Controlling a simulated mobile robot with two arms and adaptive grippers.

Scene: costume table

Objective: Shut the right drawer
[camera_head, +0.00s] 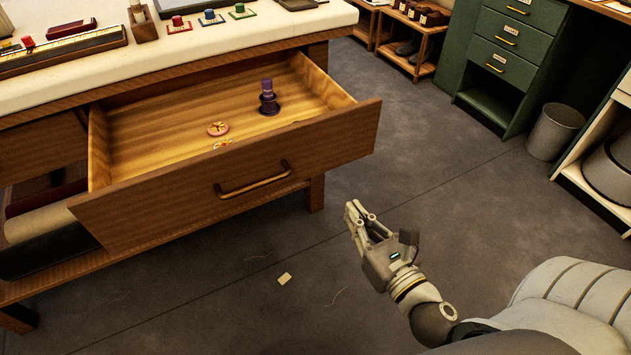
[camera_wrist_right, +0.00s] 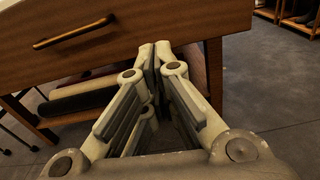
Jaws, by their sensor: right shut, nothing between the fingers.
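The right drawer (camera_head: 240,187) is wooden with a curved metal handle (camera_head: 252,180) and stands pulled far out from the table in the head view. Inside it are a dark purple spool-like item (camera_head: 268,98) and small round pieces (camera_head: 218,129). The drawer front (camera_wrist_right: 110,25) and handle (camera_wrist_right: 74,32) also show at the upper left of the right wrist view. My right gripper (camera_head: 352,212) is shut and empty, in front of the drawer and to the right of its handle, apart from it. Its fingertips (camera_wrist_right: 154,48) meet in the wrist view. My left gripper is out of view.
The table (camera_head: 230,40) holds small colored stands and a tray. A lower shelf with rolled fabric is at left. A green cabinet (camera_head: 510,50), a bin (camera_head: 555,132) and a shoe rack stand at right. The floor ahead of the drawer is clear except a small paper scrap (camera_head: 285,279).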

